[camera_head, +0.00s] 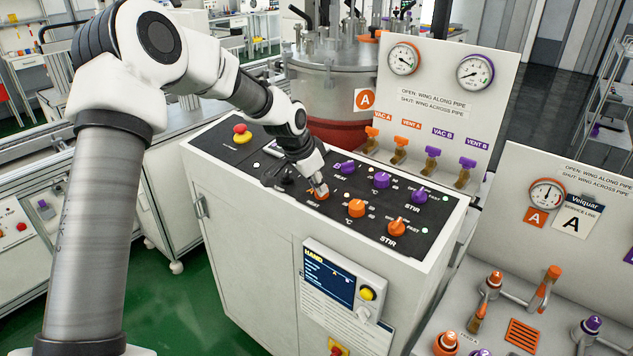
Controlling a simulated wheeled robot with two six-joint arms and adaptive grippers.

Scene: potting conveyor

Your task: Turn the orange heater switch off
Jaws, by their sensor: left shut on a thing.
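The orange heater switch (321,195) is the leftmost orange knob on the black top panel (258,171) of the white control cabinet. My left gripper (318,187) reaches down to it from above, with its fingers shut on the knob. The fingers hide much of the knob, so I cannot tell which way it points. My right gripper is not in view.
To the right are an orange °C knob (356,208) and an orange stir knob (397,227). Behind them are purple knobs (381,180). A red emergency button (240,129) sits at the far left. A gauge panel (437,83) with small valves stands behind the cabinet.

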